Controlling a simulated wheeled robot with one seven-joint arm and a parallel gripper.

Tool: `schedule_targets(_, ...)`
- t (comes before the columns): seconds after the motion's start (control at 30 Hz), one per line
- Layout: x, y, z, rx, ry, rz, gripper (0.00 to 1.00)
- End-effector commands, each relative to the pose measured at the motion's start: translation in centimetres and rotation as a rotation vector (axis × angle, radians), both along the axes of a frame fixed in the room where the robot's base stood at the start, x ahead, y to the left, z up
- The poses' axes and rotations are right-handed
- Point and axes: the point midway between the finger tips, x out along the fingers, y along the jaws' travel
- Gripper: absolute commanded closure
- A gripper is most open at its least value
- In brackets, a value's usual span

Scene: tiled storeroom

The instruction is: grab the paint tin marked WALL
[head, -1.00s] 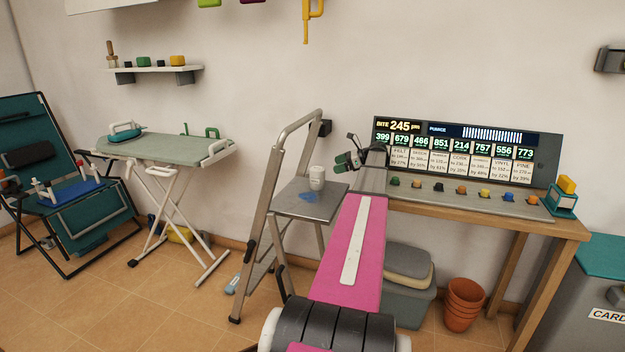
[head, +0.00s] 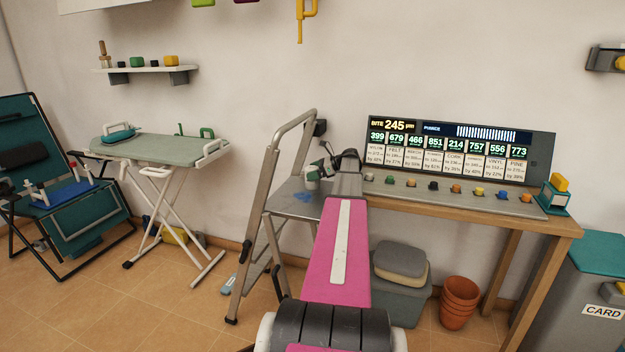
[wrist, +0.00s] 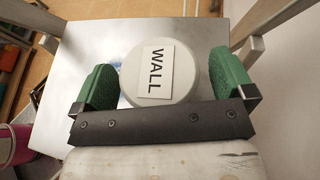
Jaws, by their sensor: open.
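The white paint tin (wrist: 178,92) has a label reading WALL on its lid in the wrist view. It stands on the grey top of the stepladder (head: 286,208). In the head view the tin is mostly hidden by my gripper (head: 320,170). My gripper also shows in the wrist view (wrist: 163,66), with its green fingers open on either side of the tin.
Terracotta pots (head: 459,300) and a grey bin (head: 405,300) are below. An ironing board (head: 165,150) stands left. Floor at left front is clear.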

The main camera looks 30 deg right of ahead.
Motion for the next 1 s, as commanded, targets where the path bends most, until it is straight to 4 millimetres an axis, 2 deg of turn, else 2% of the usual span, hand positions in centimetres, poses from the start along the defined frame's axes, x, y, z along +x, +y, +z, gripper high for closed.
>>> schedule_targets(0.07, 0.0, 0.0, 0.0, 0.0, 0.0, 0.0, 0.0)
schedule_targets(0.1, 0.0, 0.0, 0.0, 0.0, 0.0, 0.0, 0.13)
schedule_targets(0.27, 0.0, 0.0, 0.0, 0.0, 0.0, 0.0, 0.65)
schedule_targets(0.63, 0.0, 0.0, 0.7, 0.0, -0.002, 0.001, 0.67)
schedule_targets(0.77, 0.0, 0.0, 2.4, -0.001, -0.003, 0.001, 0.67)
schedule_targets(0.87, 0.0, 0.0, 4.5, -0.001, -0.004, 0.002, 0.67)
schedule_targets(1.0, -2.4, 3.0, 6.1, 0.0, -0.001, 0.003, 0.67)
